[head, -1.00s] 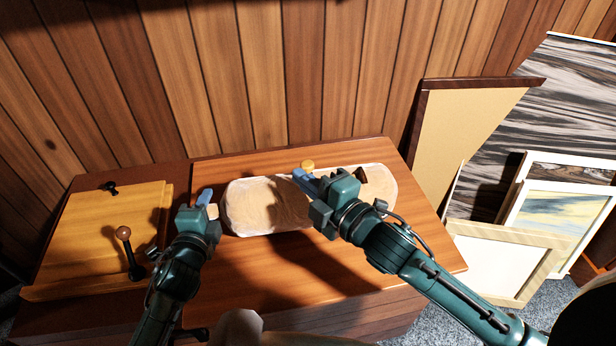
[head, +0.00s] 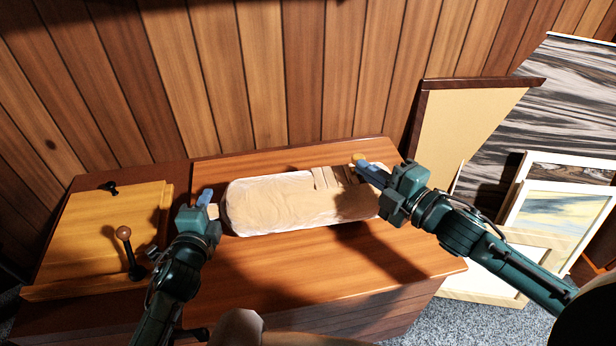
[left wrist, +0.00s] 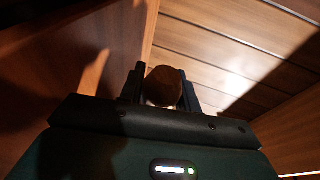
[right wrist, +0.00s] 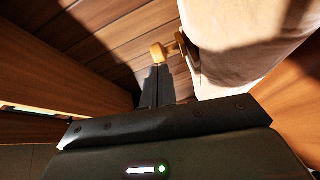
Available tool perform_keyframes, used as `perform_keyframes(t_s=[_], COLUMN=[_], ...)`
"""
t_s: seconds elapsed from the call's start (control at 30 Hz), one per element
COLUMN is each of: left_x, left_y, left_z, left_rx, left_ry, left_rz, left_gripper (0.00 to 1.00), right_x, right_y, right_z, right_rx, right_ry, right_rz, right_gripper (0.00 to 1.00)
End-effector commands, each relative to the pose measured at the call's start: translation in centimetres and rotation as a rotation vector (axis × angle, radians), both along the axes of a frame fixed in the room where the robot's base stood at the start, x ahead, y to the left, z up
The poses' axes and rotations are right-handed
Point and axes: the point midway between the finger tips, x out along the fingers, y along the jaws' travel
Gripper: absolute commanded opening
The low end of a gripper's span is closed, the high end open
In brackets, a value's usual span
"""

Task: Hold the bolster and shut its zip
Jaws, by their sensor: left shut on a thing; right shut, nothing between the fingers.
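The pale, cream bolster (head: 270,203) lies lengthwise on the wooden top, and its right end shows in the right wrist view (right wrist: 235,40). My left gripper (head: 205,197) is at its left end, shut on a brown, round-ended piece (left wrist: 163,84). How that piece joins the bolster is hidden. A small yellow pull (head: 358,158) is at the bolster's far edge near the right end. My right gripper (head: 360,166) is shut and empty, its fingertips right beside the pull (right wrist: 157,54). I cannot tell whether they touch. The zip line itself is not clearly visible.
A yellow wooden board with a knobbed lever (head: 124,234) lies left of my left gripper. The panelled wall (head: 280,80) is close behind. Framed panels (head: 560,215) lean at the right. The wooden top (head: 290,280) is clear in front of the bolster.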

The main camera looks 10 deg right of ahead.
Motion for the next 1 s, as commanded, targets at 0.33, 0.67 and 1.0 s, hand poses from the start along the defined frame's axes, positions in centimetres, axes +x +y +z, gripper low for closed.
perform_keyframes(t_s=[0.33,0.67,1.0], left_x=[-0.1,-0.1,-0.1], left_y=[0.1,0.1,0.2], left_z=[-0.5,-0.5,-0.5], left_rx=[0.005,0.005,0.005], left_ry=[0.01,0.01,0.01], left_rz=[0.002,0.003,0.003], left_gripper=[0.1,0.1,0.1], right_x=[-0.1,-0.1,-0.1], right_y=[-3.0,-2.9,-2.8], right_z=[0.0,0.0,0.0], right_rx=[0.001,0.001,0.001], right_ry=[0.0,0.0,0.0], right_rz=[0.0,0.001,0.001], right_gripper=[0.0,0.0,0.0])
